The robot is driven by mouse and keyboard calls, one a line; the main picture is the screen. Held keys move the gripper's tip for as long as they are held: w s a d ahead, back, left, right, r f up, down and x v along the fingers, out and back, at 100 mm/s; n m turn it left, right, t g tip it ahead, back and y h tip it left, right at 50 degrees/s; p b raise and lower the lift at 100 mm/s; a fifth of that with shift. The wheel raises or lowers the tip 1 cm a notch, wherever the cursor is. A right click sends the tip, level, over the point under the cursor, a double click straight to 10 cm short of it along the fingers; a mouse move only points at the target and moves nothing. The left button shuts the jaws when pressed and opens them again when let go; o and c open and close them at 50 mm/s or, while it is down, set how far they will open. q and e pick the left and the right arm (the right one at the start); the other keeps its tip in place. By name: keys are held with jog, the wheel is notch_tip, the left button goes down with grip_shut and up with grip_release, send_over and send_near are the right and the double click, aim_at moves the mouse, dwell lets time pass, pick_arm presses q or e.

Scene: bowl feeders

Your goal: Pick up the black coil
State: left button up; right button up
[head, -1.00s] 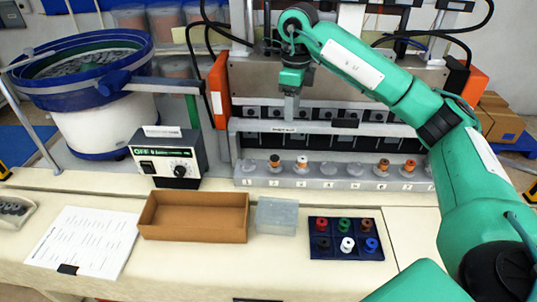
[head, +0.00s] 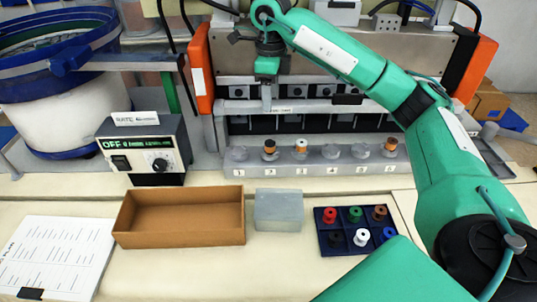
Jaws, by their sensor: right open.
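The black coil (head: 336,239) sits in the front left pocket of a dark blue tray (head: 349,248) on the table. Red (head: 330,215), green (head: 354,214), brown (head: 379,212), white (head: 362,238) and blue (head: 388,235) coils share the tray. My right gripper (head: 267,104) is open, pointing down in front of the machine, above the numbered rail. It is well behind and left of the tray, apart from the black coil. My left gripper is out of view.
The grey rail (head: 330,168) holds a few coils on its seats. A cardboard box (head: 180,240), a translucent box (head: 279,212), a controller (head: 145,150) and a paper sheet (head: 57,255) are left of the tray. A bowl feeder (head: 50,110) stands at the back left.

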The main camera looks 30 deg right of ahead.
jog(key=f, duration=0.1)
jog(key=p, duration=0.1)
send_over(270, 143)
notch_tip(270, 143, down, 8)
jog(key=shift+d+f, duration=0.15)
jog(key=shift+f, duration=0.1)
jog(key=shift+f+p, duration=0.4)
jog(key=shift+p, duration=0.1)
notch_tip(270, 143, down, 4)
jog(key=shift+f+p, duration=0.1)
jog(key=shift+p, duration=1)
jog(key=shift+f, duration=0.25)
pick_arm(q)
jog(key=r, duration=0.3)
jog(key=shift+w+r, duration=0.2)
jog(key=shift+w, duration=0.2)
pick_arm(e)
jog(key=c, duration=1)
jog(key=shift+r, duration=0.1)
jog(key=shift+c, duration=0.2)
